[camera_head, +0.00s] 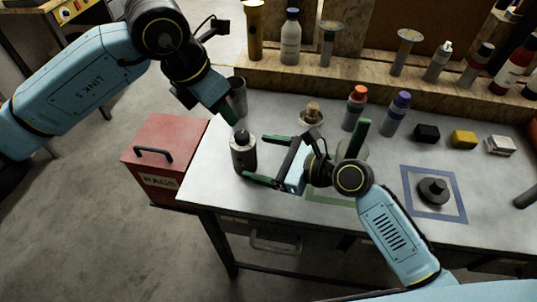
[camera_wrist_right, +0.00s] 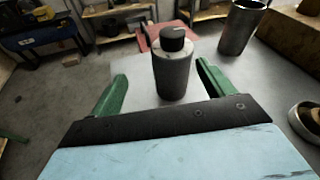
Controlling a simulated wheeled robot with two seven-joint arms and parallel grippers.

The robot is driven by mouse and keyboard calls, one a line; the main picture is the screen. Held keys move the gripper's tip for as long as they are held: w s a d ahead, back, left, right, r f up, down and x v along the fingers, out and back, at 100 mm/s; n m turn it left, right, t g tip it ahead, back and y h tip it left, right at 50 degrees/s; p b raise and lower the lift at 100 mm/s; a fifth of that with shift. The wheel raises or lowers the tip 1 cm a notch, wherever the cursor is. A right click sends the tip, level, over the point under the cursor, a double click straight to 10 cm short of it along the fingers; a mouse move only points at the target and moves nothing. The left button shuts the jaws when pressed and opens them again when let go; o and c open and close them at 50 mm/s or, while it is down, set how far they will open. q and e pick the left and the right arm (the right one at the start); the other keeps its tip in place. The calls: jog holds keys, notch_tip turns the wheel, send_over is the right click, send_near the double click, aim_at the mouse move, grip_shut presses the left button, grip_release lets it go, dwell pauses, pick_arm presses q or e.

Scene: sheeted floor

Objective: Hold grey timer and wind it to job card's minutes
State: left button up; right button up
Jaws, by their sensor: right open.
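The grey timer (camera_head: 243,158), an upright cylinder with a black knob on top, stands near the table's left edge. In the right wrist view the timer (camera_wrist_right: 175,78) is between and beyond the green fingers. My right gripper (camera_head: 254,157) is open and low over the table, its fingers pointing left toward the timer. A gap shows on both sides of the timer in the right wrist view. My left gripper (camera_head: 212,108) hangs above and left of the timer, apart from it. Its finger spacing is unclear. No readable job card shows.
A metal cup (camera_head: 238,95) stands behind the timer, close to my left gripper. A red rags box (camera_head: 165,140) stands left of the table. Orange-capped (camera_head: 354,112) and purple-capped bottles (camera_head: 395,115) stand behind. A blue square outline (camera_head: 460,208) holds a black knobbed piece (camera_head: 434,190).

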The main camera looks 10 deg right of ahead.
aim_at(242, 154)
jog(key=shift+w+d+f+m+g+h, duration=0.2)
jog(key=shift+w+f+m+g, duration=0.1)
jog(key=shift+w+f+m, duration=0.15)
jog(key=shift+w+d+f+m+g+h, duration=0.2)
jog(key=shift+w+f+m+g, duration=0.15)
jog(key=shift+w+f, duration=0.2)
jog(key=shift+x, duration=3.65)
jog(key=shift+c, duration=0.4)
